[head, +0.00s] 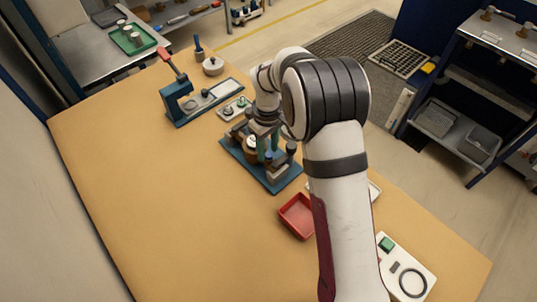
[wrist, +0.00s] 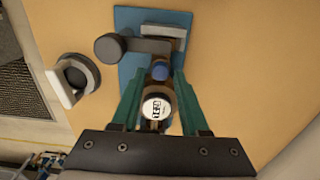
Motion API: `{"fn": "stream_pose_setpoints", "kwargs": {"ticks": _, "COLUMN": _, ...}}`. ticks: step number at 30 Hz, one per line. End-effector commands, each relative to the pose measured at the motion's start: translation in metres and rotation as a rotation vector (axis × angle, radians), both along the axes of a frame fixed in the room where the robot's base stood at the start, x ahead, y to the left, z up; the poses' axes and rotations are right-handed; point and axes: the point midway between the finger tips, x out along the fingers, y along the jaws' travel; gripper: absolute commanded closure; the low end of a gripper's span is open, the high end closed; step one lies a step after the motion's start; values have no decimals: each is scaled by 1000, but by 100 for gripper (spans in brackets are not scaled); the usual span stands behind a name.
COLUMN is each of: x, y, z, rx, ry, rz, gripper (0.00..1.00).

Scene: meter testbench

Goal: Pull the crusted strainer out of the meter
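The meter (wrist: 157,107) has a round white dial with dark digits and sits on a blue base plate (head: 281,183), which also shows in the wrist view (wrist: 130,20). My gripper (wrist: 160,75) has green fingers that stand apart, one on each side of the meter. A small blue round part (wrist: 160,70) shows between the fingertips, with a gap on both sides. In the head view my gripper (head: 266,150) points down over the fixture, and my arm hides part of it. I cannot make out the crusted strainer in either view.
A dark knob on a grey bar (wrist: 110,47) stands close to the fingertips. A red tray (head: 297,217) lies in front of the fixture. A blue press with a red lever (head: 178,92) stands behind it. A white panel (head: 413,283) is at front right. The table's left is clear.

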Motion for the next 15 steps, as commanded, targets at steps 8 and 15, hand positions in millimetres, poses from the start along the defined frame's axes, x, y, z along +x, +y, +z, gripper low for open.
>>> {"fn": "stream_pose_setpoints", "kwargs": {"ticks": 8, "x": 0, "y": 0, "z": 0, "rx": 0, "ry": 0, "rz": 0, "gripper": 100}}
{"fn": "stream_pose_setpoints", "kwargs": {"ticks": 15, "x": 0, "y": 0, "z": 0, "rx": 0, "ry": 0, "rz": 0, "gripper": 100}}
